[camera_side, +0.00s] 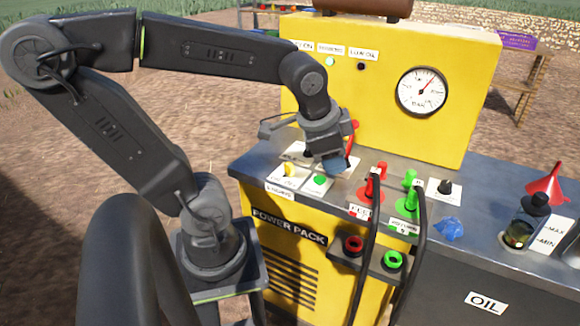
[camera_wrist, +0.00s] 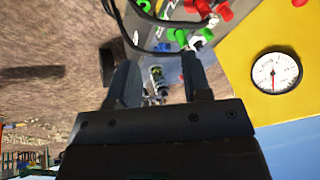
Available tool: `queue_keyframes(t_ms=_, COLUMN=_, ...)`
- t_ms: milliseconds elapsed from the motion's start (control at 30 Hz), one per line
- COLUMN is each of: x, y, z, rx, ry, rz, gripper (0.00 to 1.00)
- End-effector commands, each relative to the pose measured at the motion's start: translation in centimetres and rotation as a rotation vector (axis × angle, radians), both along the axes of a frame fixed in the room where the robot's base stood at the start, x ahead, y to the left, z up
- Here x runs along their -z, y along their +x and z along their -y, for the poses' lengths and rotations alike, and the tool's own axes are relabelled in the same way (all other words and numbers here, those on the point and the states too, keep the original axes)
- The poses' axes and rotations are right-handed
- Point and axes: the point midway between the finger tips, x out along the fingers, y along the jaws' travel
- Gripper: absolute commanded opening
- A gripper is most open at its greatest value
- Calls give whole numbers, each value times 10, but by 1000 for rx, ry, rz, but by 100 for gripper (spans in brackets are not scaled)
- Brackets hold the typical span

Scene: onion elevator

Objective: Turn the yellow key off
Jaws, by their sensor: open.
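The yellow key (camera_side: 291,169) is a small yellow knob on a white panel at the left end of the power pack's grey top, above a label on the front edge. My gripper (camera_side: 335,168) is over the same end of the top, to the right of the key and apart from it. In the wrist view my gripper (camera_wrist: 160,85) shows two dark fingers spread apart with nothing between them. I cannot make out the yellow key in the wrist view. My gripper hides part of the panels behind it.
A green button (camera_side: 320,181) sits just right of the key. A red part (camera_side: 352,130) shows behind my gripper. Red (camera_side: 369,188) and green (camera_side: 411,198) fittings with black hoses stand further right. The yellow back wall (camera_side: 390,130) carries a round gauge (camera_side: 422,91).

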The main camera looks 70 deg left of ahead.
Motion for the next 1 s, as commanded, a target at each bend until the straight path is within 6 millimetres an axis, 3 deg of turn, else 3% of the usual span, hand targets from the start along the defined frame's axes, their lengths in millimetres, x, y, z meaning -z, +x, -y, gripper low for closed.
queue_keyframes(t_ms=100, x=18, y=24, z=-56, rx=163, ry=162, rz=-154, gripper=45)
queue_keyframes(t_ms=233, x=41, y=37, z=-120, rx=386, ry=292, rz=-341, gripper=45)
queue_keyframes(t_ms=400, x=76, y=34, z=-196, rx=680, ry=360, rz=-565, gripper=45)
queue_keyframes(t_ms=500, x=93, y=27, z=-227, rx=817, ry=365, rz=-652, gripper=45)
queue_keyframes(t_ms=633, x=106, y=20, z=-248, rx=922, ry=360, rz=-711, gripper=45)
queue_keyframes(t_ms=867, x=123, y=17, z=-259, rx=955, ry=358, rz=-727, gripper=45)
queue_keyframes(t_ms=1000, x=147, y=14, z=-267, rx=954, ry=354, rz=-728, gripper=45)
